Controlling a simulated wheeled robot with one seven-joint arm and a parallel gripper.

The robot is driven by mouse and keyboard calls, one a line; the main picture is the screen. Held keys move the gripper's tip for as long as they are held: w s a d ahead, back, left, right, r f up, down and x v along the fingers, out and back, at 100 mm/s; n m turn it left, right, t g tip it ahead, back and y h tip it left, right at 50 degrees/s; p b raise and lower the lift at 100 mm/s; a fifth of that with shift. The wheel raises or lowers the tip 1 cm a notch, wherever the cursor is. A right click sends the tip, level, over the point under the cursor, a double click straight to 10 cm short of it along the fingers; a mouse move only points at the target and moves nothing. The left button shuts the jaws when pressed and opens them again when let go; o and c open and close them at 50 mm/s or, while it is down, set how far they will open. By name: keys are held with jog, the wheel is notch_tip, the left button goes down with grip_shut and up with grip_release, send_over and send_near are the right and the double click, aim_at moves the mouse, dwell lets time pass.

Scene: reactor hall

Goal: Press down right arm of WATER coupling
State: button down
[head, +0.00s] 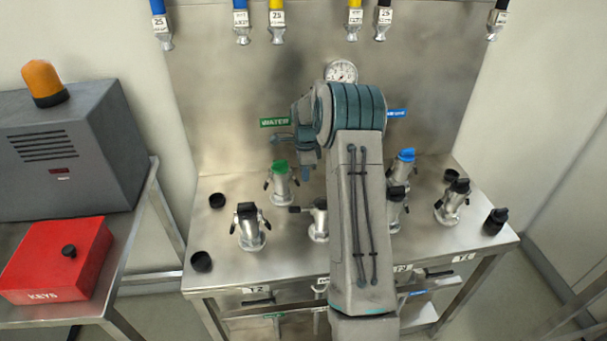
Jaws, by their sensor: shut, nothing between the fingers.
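The WATER coupling (281,187) is a silver fitting with a green top, standing on the steel bench below the green WATER label (275,122). A short dark arm hangs on its left side. Its right arm (295,178) hangs on the other side, close to my gripper. My gripper (305,174) points down just right of the coupling, slightly above the bench, shut and empty. I cannot tell whether it touches the right arm. My forearm comes in from the front and hides the middle of the bench.
A black-topped coupling (249,228) stands in front on the left, and a blue-topped one (402,168) stands right of my arm. Black caps (217,200) lie on the bench. Hoses (241,22) hang above. A red KEYS box (58,260) is on the left cart.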

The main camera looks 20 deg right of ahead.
notch_tip(320, 180, up, 6)
jog(key=p, duration=0.3)
jog(key=shift+d+r, duration=0.15)
